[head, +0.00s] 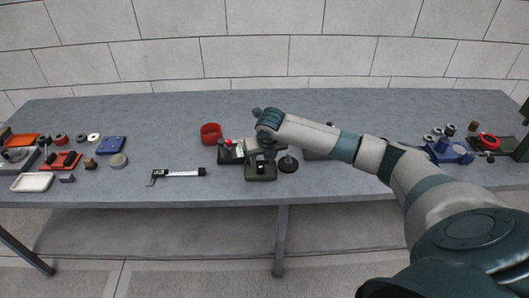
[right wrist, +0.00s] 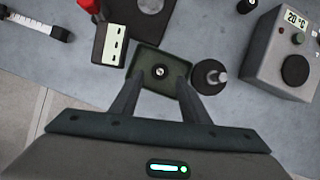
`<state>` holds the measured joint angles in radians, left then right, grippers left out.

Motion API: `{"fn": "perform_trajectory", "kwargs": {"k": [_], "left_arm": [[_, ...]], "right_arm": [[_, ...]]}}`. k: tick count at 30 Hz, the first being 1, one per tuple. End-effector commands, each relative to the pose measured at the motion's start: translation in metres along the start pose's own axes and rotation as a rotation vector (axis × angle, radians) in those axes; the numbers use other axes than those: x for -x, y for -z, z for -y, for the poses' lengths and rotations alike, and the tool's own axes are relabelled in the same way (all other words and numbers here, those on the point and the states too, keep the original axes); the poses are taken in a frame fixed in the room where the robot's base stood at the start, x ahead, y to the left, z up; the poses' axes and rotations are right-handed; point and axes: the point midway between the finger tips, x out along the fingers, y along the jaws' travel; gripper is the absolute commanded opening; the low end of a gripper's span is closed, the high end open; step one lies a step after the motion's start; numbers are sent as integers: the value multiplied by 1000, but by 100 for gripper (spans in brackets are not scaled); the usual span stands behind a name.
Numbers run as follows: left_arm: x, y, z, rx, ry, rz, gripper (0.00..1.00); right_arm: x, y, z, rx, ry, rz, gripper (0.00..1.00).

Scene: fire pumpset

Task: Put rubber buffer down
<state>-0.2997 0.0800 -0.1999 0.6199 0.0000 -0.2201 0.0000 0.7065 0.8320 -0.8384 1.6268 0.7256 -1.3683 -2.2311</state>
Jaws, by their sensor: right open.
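A small dark round piece with a pale centre (right wrist: 158,72), apparently the rubber buffer, sits in a dark green tray (right wrist: 150,54). The tray also shows in the head view (head: 261,176) near the table's front edge. My right gripper (right wrist: 160,77) is open above the tray, with one finger on each side of the piece. I cannot tell whether the fingers touch it. My left gripper is not in view.
A black disc with a post (right wrist: 208,76) stands close right of the tray. A device with a display (right wrist: 284,50) stands further right. A box with a white panel (right wrist: 113,43) is close left.

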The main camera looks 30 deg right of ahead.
Motion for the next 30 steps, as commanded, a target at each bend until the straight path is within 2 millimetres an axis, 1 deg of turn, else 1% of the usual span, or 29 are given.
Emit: {"fn": "perform_trajectory", "kwargs": {"k": [1,6,9,12,18,30], "left_arm": [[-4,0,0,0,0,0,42],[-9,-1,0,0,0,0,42],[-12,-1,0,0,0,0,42],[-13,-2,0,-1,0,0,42],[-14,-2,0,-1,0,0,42],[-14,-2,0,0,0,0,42]], "right_arm": [[8,0,0,1,-1,3,42],[39,0,0,1,-1,2,42],[54,0,0,1,-1,3,42],[64,0,0,-1,-1,1,42],[74,0,0,0,0,0,42],[74,0,0,0,0,-1,42]]}}
